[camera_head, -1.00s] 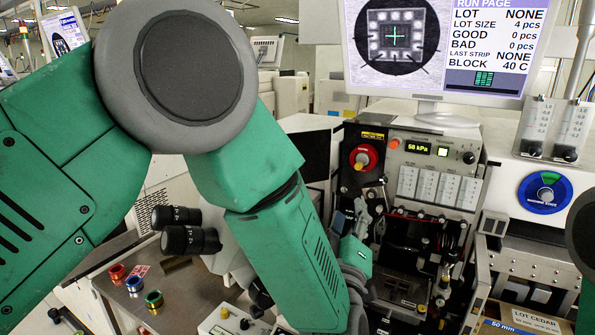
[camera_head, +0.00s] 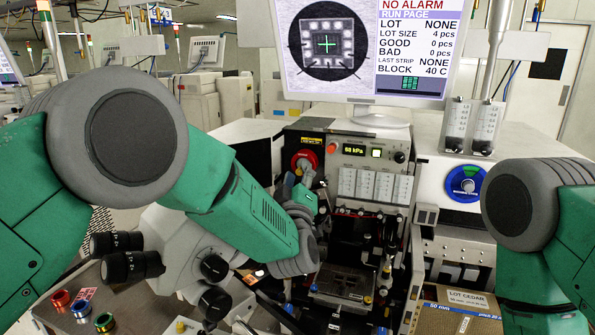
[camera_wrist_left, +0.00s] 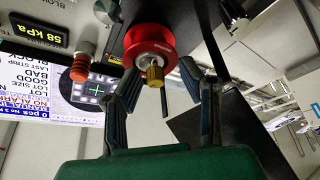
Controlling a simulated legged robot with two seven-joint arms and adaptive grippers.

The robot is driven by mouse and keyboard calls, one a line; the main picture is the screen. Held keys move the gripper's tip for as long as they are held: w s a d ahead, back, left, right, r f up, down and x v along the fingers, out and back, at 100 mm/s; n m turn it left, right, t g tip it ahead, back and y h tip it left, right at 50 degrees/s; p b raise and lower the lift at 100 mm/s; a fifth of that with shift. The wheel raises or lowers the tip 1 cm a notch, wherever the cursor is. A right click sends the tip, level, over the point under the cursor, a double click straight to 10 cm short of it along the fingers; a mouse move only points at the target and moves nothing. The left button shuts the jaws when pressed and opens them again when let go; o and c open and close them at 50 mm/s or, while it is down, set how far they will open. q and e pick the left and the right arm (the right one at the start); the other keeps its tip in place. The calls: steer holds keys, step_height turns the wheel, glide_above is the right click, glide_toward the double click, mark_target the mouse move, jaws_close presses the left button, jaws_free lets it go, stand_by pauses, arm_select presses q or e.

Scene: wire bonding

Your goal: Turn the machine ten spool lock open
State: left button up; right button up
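The red spool (camera_head: 301,156) is on the dark upper left panel of the machine in the head view. In the left wrist view the red spool (camera_wrist_left: 148,42) faces me, with a small gold lock knob (camera_wrist_left: 154,75) at its centre. My left gripper (camera_head: 305,182) is just below and in front of the spool, partly covering it. In the left wrist view the left gripper's fingers (camera_wrist_left: 160,84) are spread on either side of the knob, with visible gaps. The knob is hidden in the head view. My right arm is at the right edge; its gripper is out of view.
An orange-red button (camera_wrist_left: 80,69) and a pressure display (camera_head: 354,150) are beside the spool. Black microscope eyepieces (camera_head: 128,266) stand below my left arm. Red, blue and green spools (camera_head: 81,307) lie on the bench. A monitor (camera_head: 375,112) stands above the machine.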

arm_select(q)
steer(key=shift+w+d, duration=0.15)
steer(key=shift+d, duration=0.4)
steer(key=shift+a, duration=0.1)
jaws_close()
steer(key=shift+w+a, duration=0.1)
steer(key=shift+a, duration=0.15)
arm_select(e)
steer(key=shift+d+f, duration=0.1)
steer(key=shift+d, duration=0.2)
steer(key=shift+f, duration=0.1)
arm_select(q)
steer(key=n+y+b, duration=0.1)
steer(key=n, duration=0.1)
steer(key=shift+n+g+b, duration=0.3)
steer(key=shift+n+g+y+b, duration=0.3)
steer(key=shift+n+y+b, duration=0.15)
steer(key=shift+n, duration=0.65)
steer(key=shift+r+n, duration=0.15)
steer(key=shift+n, duration=0.15)
arm_select(e)
step_height(320, 180, down, 2)
steer(key=shift+d+f, duration=0.15)
steer(key=shift+f, duration=0.05)
